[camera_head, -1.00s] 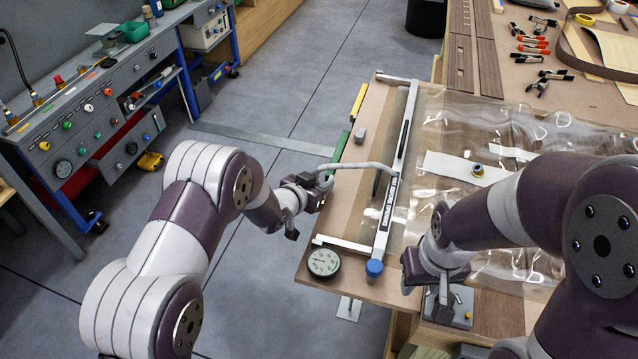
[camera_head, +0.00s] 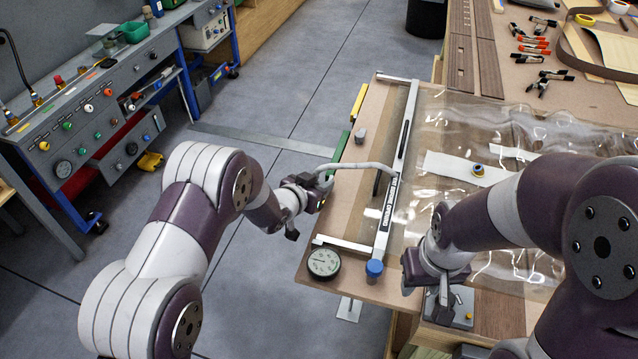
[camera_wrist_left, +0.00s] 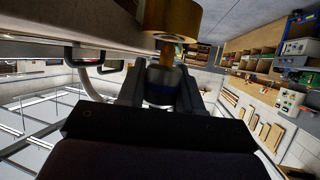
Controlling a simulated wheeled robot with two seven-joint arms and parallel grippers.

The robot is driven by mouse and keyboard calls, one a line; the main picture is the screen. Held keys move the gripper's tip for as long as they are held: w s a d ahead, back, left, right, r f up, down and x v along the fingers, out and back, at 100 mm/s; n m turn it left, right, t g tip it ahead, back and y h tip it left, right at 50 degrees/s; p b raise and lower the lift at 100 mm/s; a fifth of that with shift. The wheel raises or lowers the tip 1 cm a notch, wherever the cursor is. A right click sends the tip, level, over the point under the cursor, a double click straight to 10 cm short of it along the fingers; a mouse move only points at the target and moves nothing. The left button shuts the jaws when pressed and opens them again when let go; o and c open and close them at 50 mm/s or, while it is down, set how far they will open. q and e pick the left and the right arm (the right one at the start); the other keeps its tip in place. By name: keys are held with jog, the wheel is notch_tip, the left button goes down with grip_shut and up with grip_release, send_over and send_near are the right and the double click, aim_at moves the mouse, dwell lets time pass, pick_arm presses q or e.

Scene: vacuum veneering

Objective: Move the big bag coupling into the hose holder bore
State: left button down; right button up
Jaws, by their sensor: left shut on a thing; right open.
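My left gripper (camera_head: 322,188) is shut at the near left edge of the veneering table. A pale hose (camera_head: 362,166) runs from the gripper to the bag's clamping bar. The hose holder bore cannot be made out. My right gripper (camera_head: 428,288) is open over the table's front edge, by a small metal plate.
The clear bag (camera_head: 455,125) covers the table to the right of the clamping bar (camera_head: 400,165). A round gauge (camera_head: 323,263) and a blue cap (camera_head: 374,268) are at the near corner. Green (camera_head: 341,146) and yellow (camera_head: 358,103) pieces line the left edge.

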pick_arm(q)
jog(key=shift+f, duration=0.35)
pick_arm(e)
jog(key=shift+f, duration=0.3)
pick_arm(q)
jog(key=shift+r, duration=0.2)
pick_arm(e)
jog(key=shift+r, duration=0.2)
pick_arm(q)
jog(key=shift+r, duration=0.15)
pick_arm(e)
jog(key=shift+r, duration=0.1)
pick_arm(q)
jog(key=shift+s, duration=0.1)
pick_arm(e)
jog(key=shift+f, duration=0.2)
dwell(0.6)
pick_arm(q)
jog(key=shift+f+b, duration=0.35)
jog(key=shift+b, duration=0.15)
pick_arm(e)
jog(key=shift+f, duration=0.35)
pick_arm(q)
jog(key=shift+r, duration=0.1)
pick_arm(e)
jog(key=shift+r, duration=0.15)
pick_arm(q)
jog(key=shift+r, duration=0.25)
pick_arm(e)
jog(key=shift+r, duration=0.15)
